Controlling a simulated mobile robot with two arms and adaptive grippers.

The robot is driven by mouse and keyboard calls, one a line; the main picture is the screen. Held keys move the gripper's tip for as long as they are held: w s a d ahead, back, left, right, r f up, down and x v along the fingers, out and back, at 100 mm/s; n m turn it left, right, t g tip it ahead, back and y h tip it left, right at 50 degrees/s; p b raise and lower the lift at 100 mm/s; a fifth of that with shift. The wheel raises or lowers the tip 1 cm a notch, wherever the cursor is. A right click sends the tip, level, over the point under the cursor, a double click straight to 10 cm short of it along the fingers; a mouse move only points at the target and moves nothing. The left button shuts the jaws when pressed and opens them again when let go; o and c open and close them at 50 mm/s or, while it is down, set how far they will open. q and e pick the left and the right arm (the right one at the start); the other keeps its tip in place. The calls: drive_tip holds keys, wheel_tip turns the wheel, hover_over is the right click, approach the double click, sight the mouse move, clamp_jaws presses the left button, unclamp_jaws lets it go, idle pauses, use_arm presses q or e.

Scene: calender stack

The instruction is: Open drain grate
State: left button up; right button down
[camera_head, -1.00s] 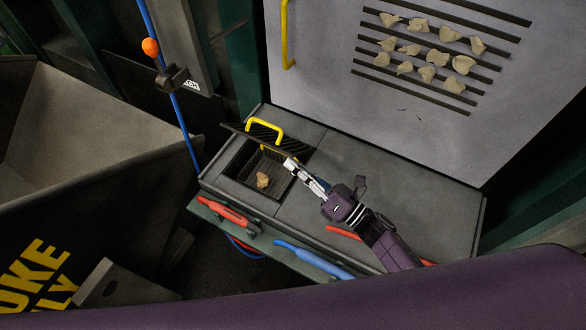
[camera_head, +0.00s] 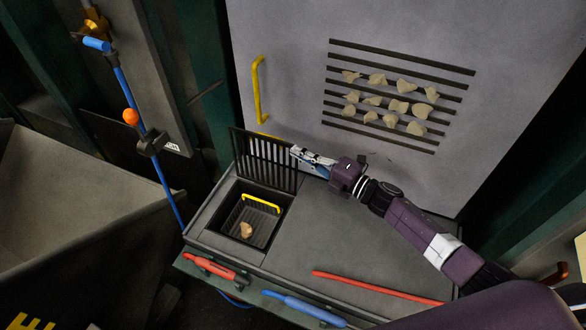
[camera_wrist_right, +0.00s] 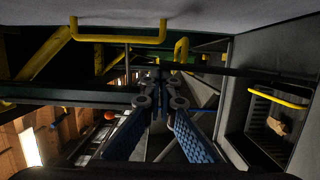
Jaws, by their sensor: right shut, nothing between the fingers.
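The drain grate (camera_head: 265,160) is a dark slatted panel. It stands nearly upright at the back of the square drain opening, and a bit of yellow handle shows at its top edge. In the opening sits a dark basket (camera_head: 262,222) with a yellow handle and a tan lump (camera_head: 246,230). The lump also shows in the right wrist view (camera_wrist_right: 278,125). My right gripper (camera_head: 296,151) is shut and empty at the grate's upper right side; I cannot tell whether it touches the grate. My left gripper is not in view.
A grey upright panel (camera_head: 290,60) with a yellow handle (camera_head: 257,90) and slots holding several tan lumps stands behind. A large grey bin (camera_head: 75,215) stands left. The bench top right of the opening is clear.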

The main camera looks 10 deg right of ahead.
drive_tip(key=shift+w+d+b, duration=0.3)
drive_tip(key=shift+w+d, duration=0.15)
drive_tip(key=shift+w, duration=0.2)
drive_tip(key=shift+w+d+b, duration=0.3)
drive_tip(key=shift+w+d, duration=0.15)
drive_tip(key=shift+w, duration=0.15)
drive_tip(key=v, duration=1.2)
drive_tip(key=shift+f, duration=0.1)
